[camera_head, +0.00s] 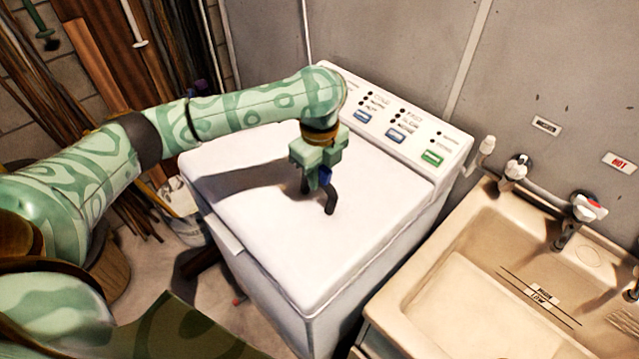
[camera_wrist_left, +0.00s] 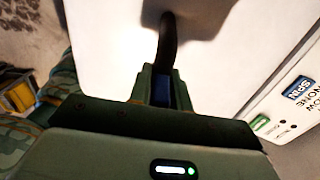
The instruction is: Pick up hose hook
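The hose hook is a dark, curved, tube-like piece (camera_head: 331,198) at the white washer lid (camera_head: 250,210). My left gripper (camera_head: 318,172) points down over the lid and is closed around the hook's upper part, with a bit of blue between the fingers. In the left wrist view the hook (camera_wrist_left: 167,40) sticks out from between the fingertips (camera_wrist_left: 160,85), which sit close on both sides of the blue part. The fingers hide the gripped portion. I cannot tell if the hook's lower end touches the lid. My right gripper is not in view.
The washer's control panel (camera_head: 400,125) with blue and green buttons rises behind the lid. A beige sink (camera_head: 450,290) with taps (camera_head: 580,210) stands to the right. Boards and rods (camera_head: 100,60) lean at the back left. The lid around the hook is clear.

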